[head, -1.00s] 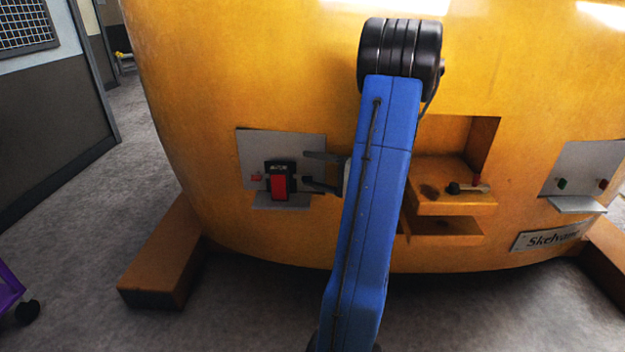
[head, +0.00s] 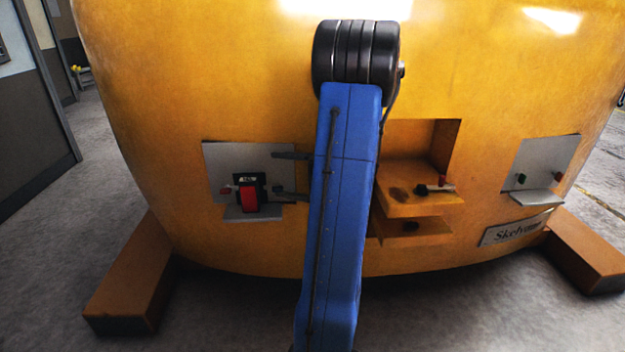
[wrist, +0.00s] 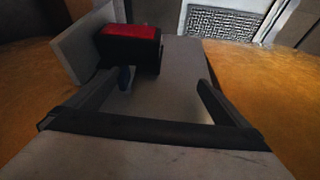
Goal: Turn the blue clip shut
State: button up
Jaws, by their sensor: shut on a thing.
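The blue clip (wrist: 126,77) is a small dark blue piece in the wrist view, just under the black block with the red face and against the left finger's inner side. In the head view it shows as a small bluish bit (head: 278,188) on the left grey panel (head: 222,160). What the right finger touches is not clear. In the head view the finger tips (head: 284,173) stick out left of my blue arm, which hides the rest of the gripper. The clip's angle cannot be told.
A black block with a red face (head: 249,197) sits close left of the fingers. The yellow casting (head: 240,240) has a recess with a ledge (head: 420,203) right of my arm. Another grey panel (head: 545,160) is farther right. Brown blocks (head: 130,285) flank its foot.

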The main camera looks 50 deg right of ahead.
jog(key=shift+s+d+r, duration=0.25)
jog(key=shift+s+r, duration=0.1)
jog(key=shift+s, duration=0.1)
jog(key=shift+s+d+r, duration=0.2)
jog(key=shift+s+r, duration=0.1)
jog(key=shift+s, duration=0.15)
jog(key=shift+s+r, duration=0.1)
jog(key=shift+s, duration=0.2)
jog(key=c, duration=1.3)
jog(key=shift+s, duration=0.2)
jog(key=shift+c, duration=0.4)
jog(key=shift+f+v, duration=0.2)
jog(key=shift+v, duration=0.6)
jog(key=shift+f+v, duration=0.15)
jog(key=shift+v, duration=0.65)
jog(key=f+v, duration=0.1)
jog(key=v, duration=1.2)
